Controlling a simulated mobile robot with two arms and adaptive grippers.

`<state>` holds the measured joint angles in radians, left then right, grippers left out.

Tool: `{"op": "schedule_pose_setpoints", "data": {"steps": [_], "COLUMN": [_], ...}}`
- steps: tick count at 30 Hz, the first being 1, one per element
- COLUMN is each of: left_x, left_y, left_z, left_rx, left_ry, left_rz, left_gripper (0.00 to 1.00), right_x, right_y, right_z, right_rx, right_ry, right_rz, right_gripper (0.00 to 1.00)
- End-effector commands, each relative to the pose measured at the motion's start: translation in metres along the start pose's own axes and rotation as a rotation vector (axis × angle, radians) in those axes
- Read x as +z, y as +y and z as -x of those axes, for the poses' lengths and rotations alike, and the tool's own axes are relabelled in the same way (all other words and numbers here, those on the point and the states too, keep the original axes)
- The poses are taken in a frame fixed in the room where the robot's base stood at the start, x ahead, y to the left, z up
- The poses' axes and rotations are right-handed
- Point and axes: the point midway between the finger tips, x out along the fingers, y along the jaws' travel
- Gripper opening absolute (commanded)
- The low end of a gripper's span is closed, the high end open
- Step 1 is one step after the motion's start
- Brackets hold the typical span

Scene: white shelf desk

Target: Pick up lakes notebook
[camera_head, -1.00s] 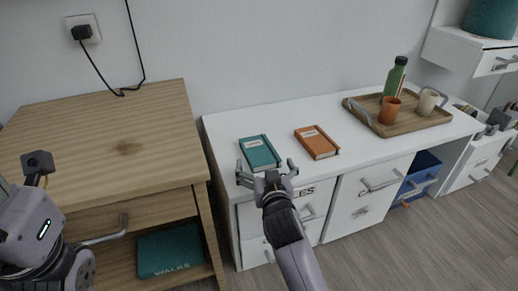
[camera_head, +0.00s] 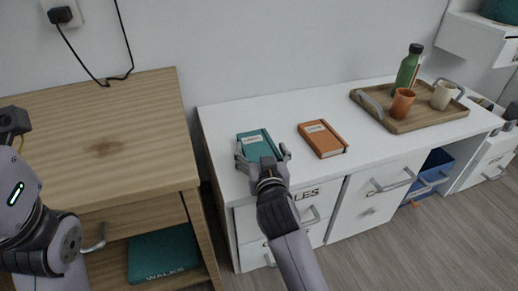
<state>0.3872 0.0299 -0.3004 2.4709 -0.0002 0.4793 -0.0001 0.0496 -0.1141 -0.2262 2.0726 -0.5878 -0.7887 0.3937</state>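A teal notebook (camera_head: 257,145) with a pale label lies flat on the white desk (camera_head: 222,118), near its left front. An orange notebook (camera_head: 322,138) with a pale label lies to its right. The small label print is hard to read. My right gripper (camera_head: 263,157) is open, with one finger at each side of the teal notebook's near end. It hides part of that near end, and I cannot tell whether the fingers touch it. My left arm is at the left edge; the dark part there (camera_head: 12,121) seems to be its gripper, mostly cut off.
A wooden tray (camera_head: 386,120) with a green bottle (camera_head: 407,69), an orange cup (camera_head: 401,103) and a cream mug (camera_head: 442,95) stands at the right. A wooden cabinet (camera_head: 105,115) stands left, with another teal book (camera_head: 165,256) on its lower shelf. The desk between notebooks and tray is clear.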

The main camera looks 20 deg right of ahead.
Motion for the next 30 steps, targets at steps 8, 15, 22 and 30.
{"op": "schedule_pose_setpoints", "data": {"steps": [8, 15, 22, 30], "left_x": [-0.0001, -0.0001, 0.0, 0.0015], "left_y": [0.0001, 0.0001, 0.0001, -0.0016], "left_z": [0.0, 0.0001, 0.0, -0.0048], "left_rx": [0.0, 0.0, 0.0, -0.004], "left_ry": [0.001, 0.0, 0.0, -0.001], "left_rz": [0.0, 0.001, 0.0, 0.001], "left_gripper": [0.4, 0.4, 0.4, 0.4], "right_x": [0.0002, 0.0003, -0.0003, -0.0091], "right_y": [-0.0001, 0.0, 0.0, 0.0005], "right_z": [-0.0001, -0.0002, -0.0001, -0.0008], "right_rx": [0.0, 0.0, 0.0, -0.001], "right_ry": [0.0, -0.001, 0.001, 0.002], "right_rz": [0.0, 0.0, 0.0, -0.001], "right_gripper": [0.59, 0.43, 0.41, 0.41]}}
